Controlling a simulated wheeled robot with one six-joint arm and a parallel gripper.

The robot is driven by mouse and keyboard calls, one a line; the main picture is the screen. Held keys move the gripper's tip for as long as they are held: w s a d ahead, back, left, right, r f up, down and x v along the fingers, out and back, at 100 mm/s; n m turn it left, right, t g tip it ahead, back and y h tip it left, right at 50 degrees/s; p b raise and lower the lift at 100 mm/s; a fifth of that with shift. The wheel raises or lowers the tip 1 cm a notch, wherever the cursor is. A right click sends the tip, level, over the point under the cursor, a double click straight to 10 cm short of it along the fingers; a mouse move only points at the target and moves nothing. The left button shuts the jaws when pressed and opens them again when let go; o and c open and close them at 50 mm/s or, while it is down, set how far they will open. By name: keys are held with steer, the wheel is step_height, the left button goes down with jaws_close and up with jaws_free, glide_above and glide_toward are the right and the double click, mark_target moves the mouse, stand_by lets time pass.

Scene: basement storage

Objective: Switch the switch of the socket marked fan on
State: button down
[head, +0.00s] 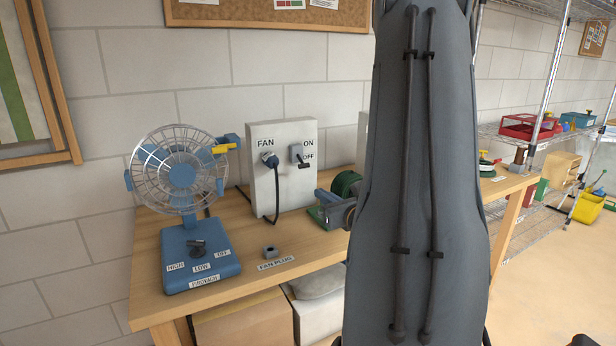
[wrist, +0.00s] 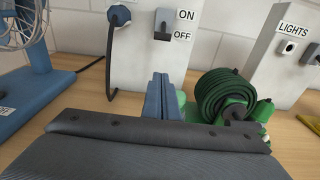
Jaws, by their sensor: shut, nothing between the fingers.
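The socket marked FAN is on a pale upright box (head: 282,190) on the workbench; the box also shows in the wrist view (wrist: 135,62). A dark plug (head: 269,159) sits in the socket, its cable hanging down. To its right is the switch (head: 299,153), with ON above and OFF below. Its dark lever points down at OFF, also in the wrist view (wrist: 163,35). My gripper (wrist: 161,78) is shut and empty, low in front of the box, below the switch and apart from it.
A blue fan (head: 182,170) stands left of the box, with HIGH, LOW and OFF labels on its base. A coiled green hose (wrist: 226,95) lies close to the right of my gripper. A box marked LIGHTS (wrist: 275,50) stands further right.

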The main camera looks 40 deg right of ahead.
mark_target(300, 160)
steer(key=w+d+r+p, duration=0.2)
steer(key=w+r+p, duration=0.1)
steer(key=w, duration=0.5)
steer(key=shift+w+p, duration=0.3)
steer(key=shift+w, duration=0.1)
steer(key=shift+r, duration=0.1)
